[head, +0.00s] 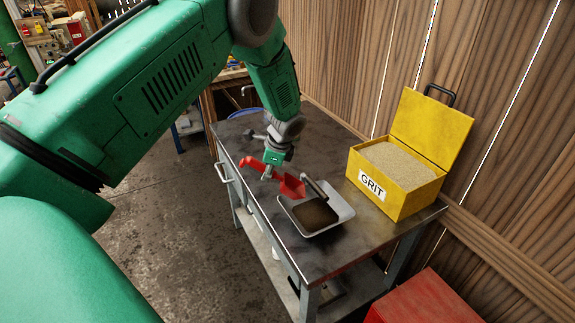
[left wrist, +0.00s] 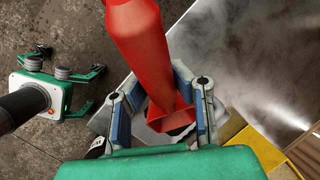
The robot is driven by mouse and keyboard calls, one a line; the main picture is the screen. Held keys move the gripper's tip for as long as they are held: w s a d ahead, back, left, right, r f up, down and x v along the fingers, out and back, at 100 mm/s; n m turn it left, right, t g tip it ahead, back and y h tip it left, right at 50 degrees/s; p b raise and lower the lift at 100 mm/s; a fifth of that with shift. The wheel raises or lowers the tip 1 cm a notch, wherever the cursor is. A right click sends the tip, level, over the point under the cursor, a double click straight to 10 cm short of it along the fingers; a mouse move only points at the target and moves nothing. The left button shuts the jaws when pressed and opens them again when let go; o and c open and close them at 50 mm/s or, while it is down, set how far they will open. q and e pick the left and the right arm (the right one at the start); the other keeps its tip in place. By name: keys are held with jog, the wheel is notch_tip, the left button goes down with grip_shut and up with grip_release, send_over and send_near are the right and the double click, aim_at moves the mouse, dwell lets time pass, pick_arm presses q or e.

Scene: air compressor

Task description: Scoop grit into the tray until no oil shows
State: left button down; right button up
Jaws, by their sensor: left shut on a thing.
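My left gripper (head: 278,160) is shut on the handle of a red scoop (head: 292,187). The scoop is at the rear left edge of the pale tray (head: 345,211); I cannot tell if they touch. The tray holds a dark brown layer (head: 314,215); I cannot tell oil from grit in it. A dark cylinder lies at the tray's back edge. The yellow grit box (head: 408,207) stands open to the right, full of pale grit (head: 398,164). In the left wrist view the scoop (left wrist: 140,40) sits between both fingers (left wrist: 160,112); its load is hidden.
The dark metal bench (head: 335,255) has bare room in front of the tray and behind the scoop. The box's raised lid (head: 430,125) and the wooden wall (head: 335,60) bound the right side. A red case (head: 425,300) is at the lower right.

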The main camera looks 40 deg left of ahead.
pick_arm(q)
notch_tip(320, 180, down, 8)
jog(key=s+a+r+t+h+b, duration=0.1)
jog(key=s+a+t+h+b, duration=0.15)
jog(key=t+h+b, duration=0.3)
pick_arm(e)
notch_tip(320, 180, down, 5)
pick_arm(q)
jog(key=shift+n+h, duration=0.25)
jog(key=shift+n, duration=0.15)
jog(key=shift+s+a+r+p, duration=0.35)
jog(key=shift+a+r+p, duration=0.15)
jog(key=shift+r+p, duration=0.3)
jog(key=shift+s+a+r+p, duration=0.45)
jog(key=shift+r+p, duration=0.1)
jog(key=shift+p, duration=0.4)
jog(key=shift+s+a+r+p, duration=0.3)
jog(key=shift+a+r+p, duration=0.2)
jog(key=shift+r+p, duration=0.3)
pick_arm(e)
jog(key=shift+d+r, duration=0.1)
jog(key=shift+r, duration=2.15)
pick_arm(q)
jog(key=shift+a+f+g, duration=0.25)
jog(key=shift+a, duration=0.15)
pick_arm(e)
jog(key=shift+a+r, duration=0.1)
jog(key=shift+a, duration=0.3)
